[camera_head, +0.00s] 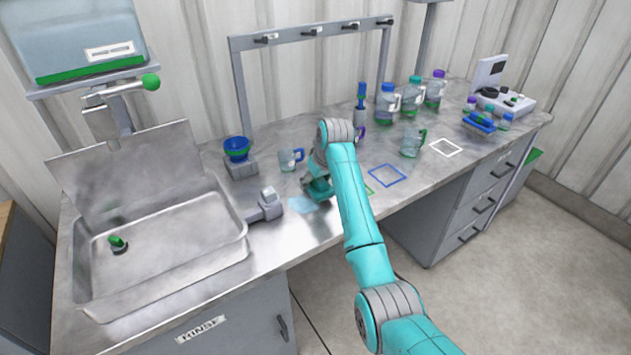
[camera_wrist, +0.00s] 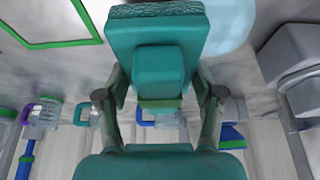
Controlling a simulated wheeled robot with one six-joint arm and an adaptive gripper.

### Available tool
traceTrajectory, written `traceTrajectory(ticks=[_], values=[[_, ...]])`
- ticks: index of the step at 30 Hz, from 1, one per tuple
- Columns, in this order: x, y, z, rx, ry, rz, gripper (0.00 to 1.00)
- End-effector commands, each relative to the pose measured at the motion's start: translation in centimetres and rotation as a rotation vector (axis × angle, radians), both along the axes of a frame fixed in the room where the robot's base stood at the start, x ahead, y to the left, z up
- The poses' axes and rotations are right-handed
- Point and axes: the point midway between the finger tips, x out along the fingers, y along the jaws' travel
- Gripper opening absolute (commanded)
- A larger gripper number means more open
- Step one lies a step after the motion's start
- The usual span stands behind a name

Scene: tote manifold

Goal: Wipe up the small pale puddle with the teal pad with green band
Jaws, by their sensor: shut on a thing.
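The teal pad (camera_head: 319,190) has a block-shaped grip on top and a green band, seen in the wrist view (camera_wrist: 158,35). My gripper (camera_wrist: 160,88) is shut on the pad's grip, one finger on each side. In the head view my gripper (camera_head: 313,178) is low over the counter, partly hidden by my arm. The small pale blue puddle (camera_head: 299,204) lies on the counter just left of the pad. It also shows in the wrist view (camera_wrist: 230,22), right beside the pad, partly cut off by the frame. I cannot tell whether the pad touches the counter.
A grey device (camera_head: 268,204) stands left of the puddle, by the sink (camera_head: 160,255). A mug (camera_head: 290,159) stands behind. Green (camera_wrist: 58,46), blue (camera_head: 387,175) and white (camera_head: 445,147) outlines mark the counter to the right. Bottles (camera_head: 411,97) stand at the back right.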

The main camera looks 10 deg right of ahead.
Motion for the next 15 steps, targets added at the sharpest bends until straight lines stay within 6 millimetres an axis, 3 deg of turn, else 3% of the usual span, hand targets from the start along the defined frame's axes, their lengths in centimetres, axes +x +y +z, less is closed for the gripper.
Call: traceTrajectory(ticks=[15], values=[[0.00,0.00,-0.47,0.000,0.001,0.000,0.39]])
